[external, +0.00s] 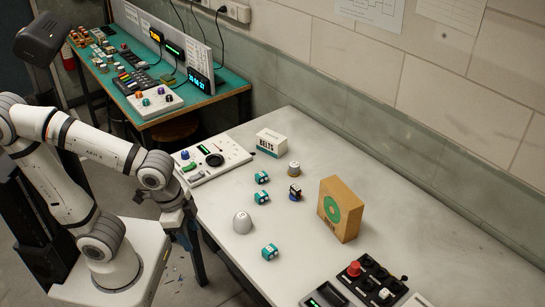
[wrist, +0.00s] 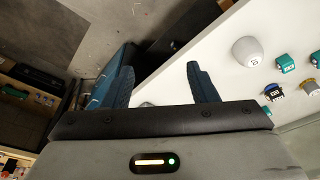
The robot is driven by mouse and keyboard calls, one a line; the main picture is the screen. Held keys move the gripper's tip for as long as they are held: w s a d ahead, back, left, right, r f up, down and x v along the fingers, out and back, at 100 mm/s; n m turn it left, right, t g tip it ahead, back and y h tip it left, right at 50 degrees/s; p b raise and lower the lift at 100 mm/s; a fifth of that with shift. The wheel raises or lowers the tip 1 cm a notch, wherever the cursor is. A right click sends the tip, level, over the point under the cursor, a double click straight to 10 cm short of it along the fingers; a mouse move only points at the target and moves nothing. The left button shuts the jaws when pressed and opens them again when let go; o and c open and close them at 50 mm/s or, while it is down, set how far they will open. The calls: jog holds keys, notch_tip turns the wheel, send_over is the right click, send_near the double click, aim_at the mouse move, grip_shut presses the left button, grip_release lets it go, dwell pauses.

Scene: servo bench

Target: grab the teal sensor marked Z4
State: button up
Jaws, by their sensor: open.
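Three small teal sensors stand on the pale table in the external view: the far sensor (external: 262,177), the middle sensor (external: 262,198) and the near sensor (external: 270,252). Their white markings are too small to read, so I cannot tell which is Z4. The wrist view shows two teal sensors at the right, one (wrist: 285,63) near the white dome and another (wrist: 315,58) at the frame edge. My gripper (wrist: 163,85) is open with nothing between its fingers. It is by the table's left edge, left of the sensors and apart from them.
A white dome (external: 243,222) stands between the middle and near sensors. A dark block (external: 295,192), a tan cylinder (external: 294,169) and a cardboard box (external: 341,209) stand to the right. A control panel (external: 212,160) and a white box (external: 271,142) are behind. Another panel (external: 365,285) lies front right.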

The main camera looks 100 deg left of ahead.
jog(key=w+a+r+n+p, duration=0.1)
jog(key=w+a+r+n, duration=0.1)
jog(key=w+a, duration=0.7)
jog(key=n+g+p, duration=0.3)
jog(key=n, duration=0.3)
send_over(261, 174)
notch_tip(261, 174, down, 10)
jog(key=shift+w+f, duration=0.15)
jog(key=shift+f, duration=0.05)
notch_tip(261, 174, down, 8)
jog(key=shift+r+p, duration=0.1)
jog(key=shift+p, duration=0.55)
jog(key=shift+c, duration=0.3)
jog(key=c, duration=1)
